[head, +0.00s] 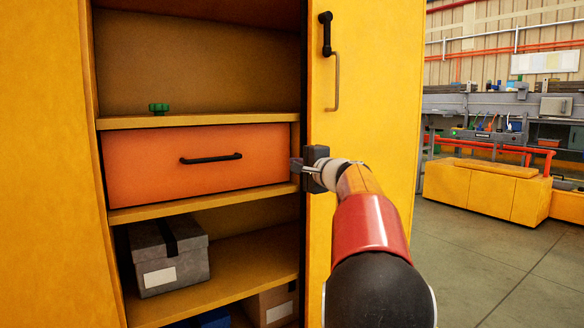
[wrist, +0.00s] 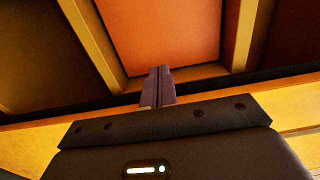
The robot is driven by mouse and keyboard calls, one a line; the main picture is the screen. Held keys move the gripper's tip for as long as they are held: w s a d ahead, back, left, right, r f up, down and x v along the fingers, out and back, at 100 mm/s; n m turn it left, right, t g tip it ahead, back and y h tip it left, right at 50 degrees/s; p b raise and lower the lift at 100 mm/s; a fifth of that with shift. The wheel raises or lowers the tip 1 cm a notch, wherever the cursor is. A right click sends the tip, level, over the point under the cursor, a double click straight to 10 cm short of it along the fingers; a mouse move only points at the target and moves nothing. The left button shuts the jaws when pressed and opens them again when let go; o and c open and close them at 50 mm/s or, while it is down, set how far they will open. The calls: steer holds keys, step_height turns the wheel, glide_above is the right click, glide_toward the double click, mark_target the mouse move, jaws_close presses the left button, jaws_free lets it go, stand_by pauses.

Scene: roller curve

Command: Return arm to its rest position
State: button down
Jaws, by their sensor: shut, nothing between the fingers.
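My gripper (head: 297,165) is at the end of my arm, in front of the right side of the yellow cabinet (head: 363,90). Its fingers point left, near the right end of the orange drawer (head: 140,170). In the wrist view the fingers (wrist: 160,85) are together with nothing between them, and the orange drawer front (wrist: 165,35) shows beyond their tips. I cannot tell whether the fingertips touch the cabinet. The drawer looks closed, with a black bar handle (head: 211,158) on its front.
A green knob (head: 158,107) sits on the shelf above the drawer. A grey box (head: 168,257) with a white label stands on the shelf below, and a brown box (head: 274,305) lower down. A door handle (head: 326,35) projects at upper right. Open floor (head: 470,270) lies to the right.

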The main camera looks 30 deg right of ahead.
steer(key=s, duration=0.7)
steer(key=shift+s+b, duration=0.3)
steer(key=s+a+f+n+g+y, duration=0.2)
steer(key=s+a+f+n+g, duration=0.45)
steer(key=a, duration=0.65)
steer(key=s+a+f+n+g+y, duration=0.25)
steer(key=s+a+f, duration=0.35)
steer(key=a+f, duration=0.45)
steer(key=s+a+f+n+g+h, duration=0.2)
steer(key=s+a+f+n+h, duration=0.15)
steer(key=s+f, duration=0.4)
steer(key=s+a+f+n+g+h, duration=0.15)
steer(key=s+f+n, duration=0.35)
steer(key=s, duration=0.5)
step_height(320, 180, up, 13)
steer(key=w+p, duration=0.1)
steer(key=p, duration=1.2)
steer(key=shift+a+f, duration=0.1)
